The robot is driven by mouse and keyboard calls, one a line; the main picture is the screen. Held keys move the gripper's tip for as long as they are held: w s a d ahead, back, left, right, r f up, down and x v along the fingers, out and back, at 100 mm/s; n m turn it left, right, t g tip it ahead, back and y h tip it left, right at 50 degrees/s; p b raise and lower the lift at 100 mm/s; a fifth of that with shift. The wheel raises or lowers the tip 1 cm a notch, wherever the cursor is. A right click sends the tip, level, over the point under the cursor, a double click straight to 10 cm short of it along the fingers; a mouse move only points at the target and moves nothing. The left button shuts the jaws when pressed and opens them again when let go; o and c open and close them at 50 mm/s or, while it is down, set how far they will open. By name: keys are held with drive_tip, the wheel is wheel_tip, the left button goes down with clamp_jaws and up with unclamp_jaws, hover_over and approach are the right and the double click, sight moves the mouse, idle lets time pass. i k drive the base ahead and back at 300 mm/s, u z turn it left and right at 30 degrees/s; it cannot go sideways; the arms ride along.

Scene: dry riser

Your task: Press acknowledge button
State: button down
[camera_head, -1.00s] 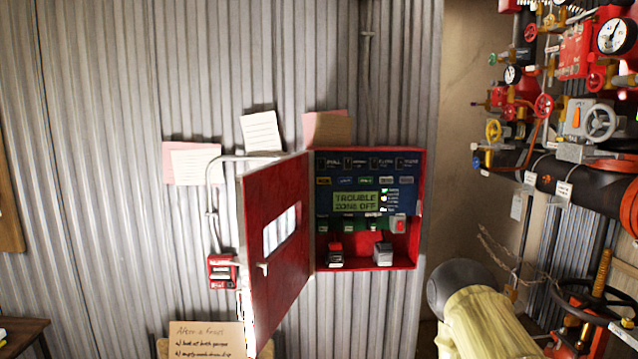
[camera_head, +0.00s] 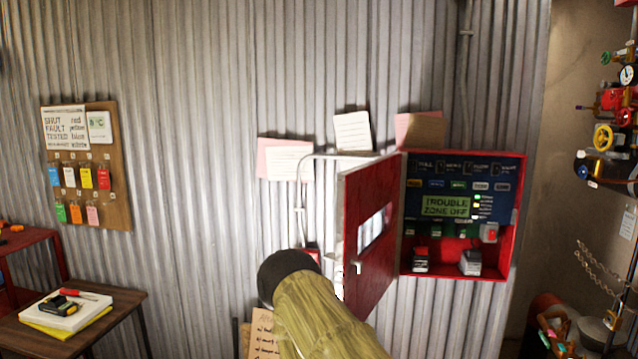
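A red alarm panel box (camera_head: 521,218) is mounted on the corrugated wall, right of centre, and its red door (camera_head: 364,236) stands open to the left. Inside is a dark control face with a green display (camera_head: 446,206) reading "TROUBLE ZONE OFF". Rows of small labelled buttons (camera_head: 458,185) sit above and below the display, too small to read; I cannot tell which is the acknowledge button. My arm (camera_head: 315,312), in a yellowish sleeve with a dark end, rises from the bottom in front of the door's lower left. My gripper's fingers do not show.
A tag board (camera_head: 110,165) hangs at left above a wooden table (camera_head: 95,335) with a notebook and tools. Pipes and valves (camera_head: 612,137) stand at right. A cardboard sign (camera_head: 263,335) is low behind my arm.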

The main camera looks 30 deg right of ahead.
sight(411, 182)
drive_tip(key=u, duration=1.55)
drive_tip(key=k, duration=1.35)
drive_tip(key=z, duration=2.35)
drive_tip(key=i, duration=1)
drive_tip(key=u, duration=0.05)
